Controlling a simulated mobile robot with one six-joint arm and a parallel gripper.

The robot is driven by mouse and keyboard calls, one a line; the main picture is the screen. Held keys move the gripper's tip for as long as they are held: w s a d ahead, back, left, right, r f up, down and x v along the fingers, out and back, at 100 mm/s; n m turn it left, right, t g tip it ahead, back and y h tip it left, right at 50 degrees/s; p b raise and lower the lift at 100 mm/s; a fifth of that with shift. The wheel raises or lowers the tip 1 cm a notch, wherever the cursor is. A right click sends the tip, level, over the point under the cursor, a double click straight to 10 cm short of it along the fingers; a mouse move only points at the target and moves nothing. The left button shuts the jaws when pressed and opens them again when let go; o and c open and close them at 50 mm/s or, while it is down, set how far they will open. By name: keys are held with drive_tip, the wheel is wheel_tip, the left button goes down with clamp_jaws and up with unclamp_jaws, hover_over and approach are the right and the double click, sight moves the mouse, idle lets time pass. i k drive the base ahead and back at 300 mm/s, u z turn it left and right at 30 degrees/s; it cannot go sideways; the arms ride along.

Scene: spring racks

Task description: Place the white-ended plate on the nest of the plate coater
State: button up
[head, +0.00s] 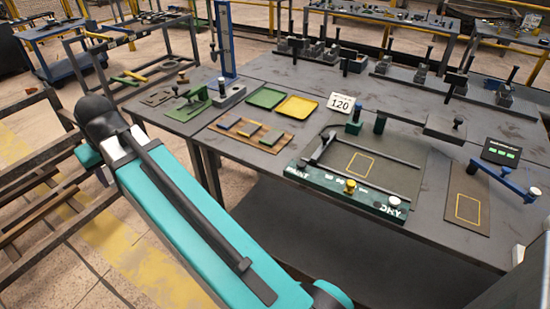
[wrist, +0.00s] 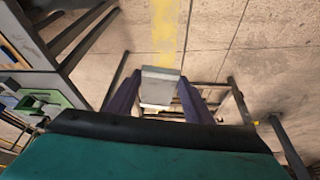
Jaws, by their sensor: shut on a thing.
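In the wrist view my gripper (wrist: 159,100) is shut on a grey plate (wrist: 160,86), a finger on each side. A pale band shows at the plate's near end. The plate is held above the floor, left of the benches in the head view, where I cannot make it out. The plate coater (head: 335,194) stands on the dark bench, with a green front strip marked PAINT and DRY, a yellow knob and a white knob. Its nest (head: 360,164) looks like the yellow-outlined rectangle on its bed and is empty.
A second yellow outline lies on a dark mat (head: 468,207) right of the coater, beside a blue lever (head: 502,179). A wooden tray (head: 250,132) with several small plates, a green tray (head: 266,98) and a yellow tray (head: 297,107) lie left. A 120 sign (head: 341,103) stands behind.

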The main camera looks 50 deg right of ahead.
sight(360, 164)
drive_tip(key=k, duration=1.25)
drive_tip(key=u, duration=0.8)
